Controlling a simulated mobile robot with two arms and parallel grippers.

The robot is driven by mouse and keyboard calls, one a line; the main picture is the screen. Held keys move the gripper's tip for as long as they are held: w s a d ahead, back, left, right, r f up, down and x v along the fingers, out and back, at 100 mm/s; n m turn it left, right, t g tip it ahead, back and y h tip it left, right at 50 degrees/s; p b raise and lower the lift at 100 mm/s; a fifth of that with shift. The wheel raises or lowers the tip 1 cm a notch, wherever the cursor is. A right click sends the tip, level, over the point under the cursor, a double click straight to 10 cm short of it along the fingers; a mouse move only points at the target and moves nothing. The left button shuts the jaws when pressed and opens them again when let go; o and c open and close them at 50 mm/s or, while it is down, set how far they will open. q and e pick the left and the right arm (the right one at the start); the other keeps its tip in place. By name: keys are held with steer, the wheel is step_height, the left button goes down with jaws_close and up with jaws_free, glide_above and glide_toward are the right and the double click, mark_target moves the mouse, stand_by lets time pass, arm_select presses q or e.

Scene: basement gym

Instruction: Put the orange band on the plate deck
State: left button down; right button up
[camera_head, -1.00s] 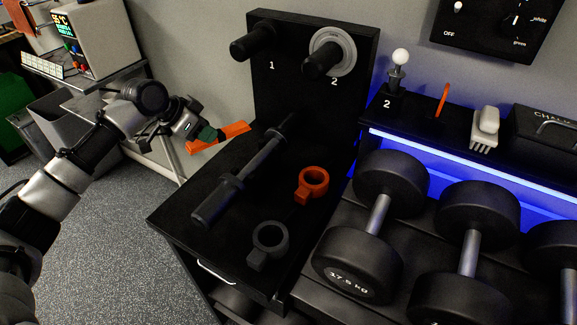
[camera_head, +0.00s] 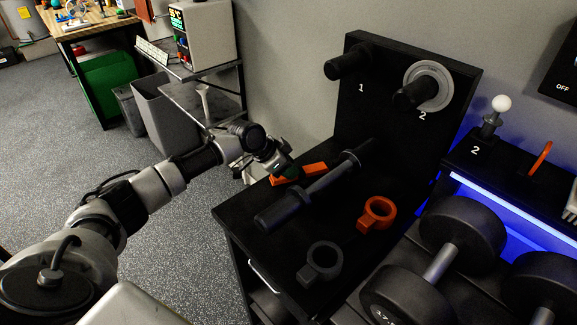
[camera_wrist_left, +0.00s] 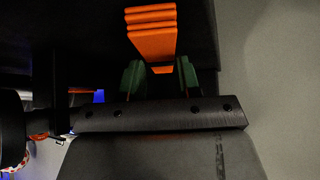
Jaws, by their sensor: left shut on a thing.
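The orange band (camera_head: 315,168) is a folded strip held in my left gripper (camera_head: 287,172). In the left wrist view the band (camera_wrist_left: 152,42) shows as stacked orange layers reaching out from between the green fingertips (camera_wrist_left: 160,78). My left gripper is shut on it. In the head view the band shows at the back left edge of the black plate deck (camera_head: 243,212), behind the dark bar. I cannot tell whether it touches the deck. My right gripper is not in view.
On the deck lie a dark bar (camera_head: 318,188), an orange ring collar (camera_head: 378,213) and a dark ring collar (camera_head: 322,262). An upright board with two pegs (camera_head: 362,116) stands behind. Dumbbells (camera_head: 460,230) are to the right. Bare floor (camera_head: 180,235) is at left.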

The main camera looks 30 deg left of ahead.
arm_select(q)
steer(key=c, duration=0.8)
jaws_free()
steer(key=b+v, duration=0.1)
steer(key=v, duration=1.1)
steer(key=shift+r, duration=0.1)
